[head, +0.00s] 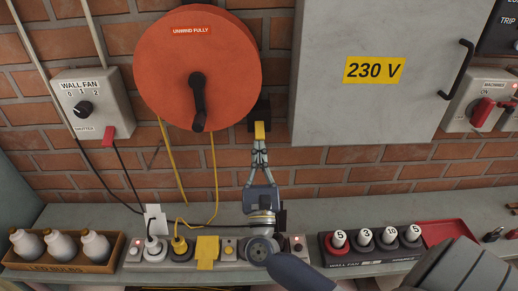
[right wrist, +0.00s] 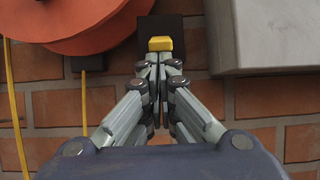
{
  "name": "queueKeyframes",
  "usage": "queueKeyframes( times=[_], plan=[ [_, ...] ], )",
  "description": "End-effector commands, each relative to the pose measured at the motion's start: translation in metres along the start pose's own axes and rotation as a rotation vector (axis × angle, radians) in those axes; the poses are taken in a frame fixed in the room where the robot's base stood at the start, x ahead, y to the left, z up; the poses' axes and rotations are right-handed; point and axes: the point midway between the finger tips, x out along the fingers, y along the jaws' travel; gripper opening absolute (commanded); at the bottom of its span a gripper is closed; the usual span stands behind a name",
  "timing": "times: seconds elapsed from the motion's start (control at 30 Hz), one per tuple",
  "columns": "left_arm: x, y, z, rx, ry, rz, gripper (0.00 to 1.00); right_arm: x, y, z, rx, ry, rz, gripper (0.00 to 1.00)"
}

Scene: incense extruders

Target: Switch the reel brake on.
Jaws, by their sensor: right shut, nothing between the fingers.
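The orange cable reel (head: 230,75) hangs on the brick wall, labelled "UNWIND FULLY", with a black crank. At its lower right is a black block (head: 260,110) with a yellow piece (head: 260,130), which looks like the reel brake. My right gripper (head: 259,147) is shut and empty, pointing at the wall with its tips right at the yellow piece. In the right wrist view the yellow piece (right wrist: 160,44) shows just beyond the closed fingertips (right wrist: 159,62). I cannot tell whether they touch it. My left gripper is not in view.
A grey 230 V cabinet (head: 365,100) stands out right of the brake. A wall fan switch (head: 90,105) is at left. The shelf below holds a bottle crate (head: 65,265), plugs in a socket strip and a fuse rack (head: 370,257). Yellow cable hangs under the reel.

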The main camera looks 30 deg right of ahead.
Motion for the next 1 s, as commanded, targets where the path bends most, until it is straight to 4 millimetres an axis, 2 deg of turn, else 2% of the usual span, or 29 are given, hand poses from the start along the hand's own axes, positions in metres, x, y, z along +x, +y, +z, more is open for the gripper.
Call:
queueKeyframes(
  times=[0.4, 1.0],
  plan=[
    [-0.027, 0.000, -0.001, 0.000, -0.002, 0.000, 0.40, -0.002, 0.000, 0.018, 0.001, 0.113, -0.002, 0.00],
    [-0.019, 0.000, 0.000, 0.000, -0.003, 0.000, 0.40, 0.000, 0.000, 0.047, 0.000, 0.111, -0.001, 0.00]
  ],
)
